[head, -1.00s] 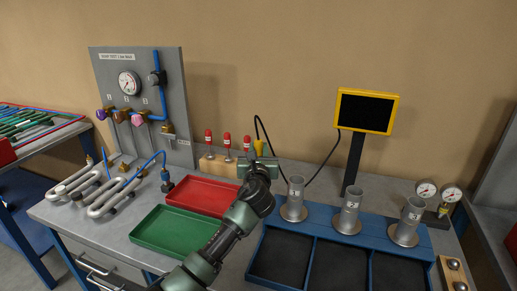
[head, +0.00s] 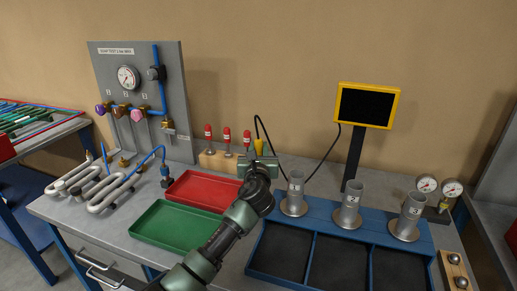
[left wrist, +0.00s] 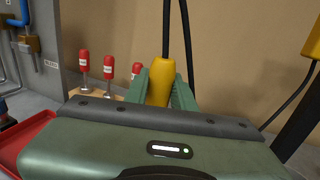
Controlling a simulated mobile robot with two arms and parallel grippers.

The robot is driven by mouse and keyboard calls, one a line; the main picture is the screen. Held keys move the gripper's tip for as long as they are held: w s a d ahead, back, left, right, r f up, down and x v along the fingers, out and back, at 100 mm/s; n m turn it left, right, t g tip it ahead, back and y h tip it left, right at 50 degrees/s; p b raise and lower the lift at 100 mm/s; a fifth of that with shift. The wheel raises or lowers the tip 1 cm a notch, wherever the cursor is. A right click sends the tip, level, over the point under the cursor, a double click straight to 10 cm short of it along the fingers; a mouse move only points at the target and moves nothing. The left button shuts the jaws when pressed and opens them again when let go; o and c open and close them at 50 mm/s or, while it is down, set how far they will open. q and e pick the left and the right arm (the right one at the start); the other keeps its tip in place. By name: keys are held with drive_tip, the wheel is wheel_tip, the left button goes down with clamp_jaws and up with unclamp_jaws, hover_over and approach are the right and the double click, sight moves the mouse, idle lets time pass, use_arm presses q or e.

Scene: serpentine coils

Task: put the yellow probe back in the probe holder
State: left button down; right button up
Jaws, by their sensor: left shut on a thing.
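The yellow probe (head: 259,146) stands upright at the back of the bench, with a black cable rising from its top. My left gripper (head: 258,162) is shut on it; in the left wrist view the probe (left wrist: 162,80) sits between the two green fingers (left wrist: 160,92). Its lower end is hidden behind my gripper. A wooden block (head: 217,161) holding several red-handled tools (head: 227,136) stands just left of the gripper. Whether the probe's tip is in a hole of this block cannot be seen. My right gripper is not in view.
A red tray (head: 203,193) and a green tray (head: 178,227) lie left of my arm. Metal cylinders (head: 348,207) stand on a blue rack to the right. A yellow-framed screen (head: 366,106) rises behind them. The probe's cable loops toward the screen.

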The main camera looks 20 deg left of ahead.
use_arm(q)
drive_tip(key=shift+f+b, duration=1.05)
drive_tip(key=shift+f, duration=0.95)
drive_tip(key=c, duration=1.1)
unclamp_jaws()
drive_tip(key=shift+s, duration=0.1)
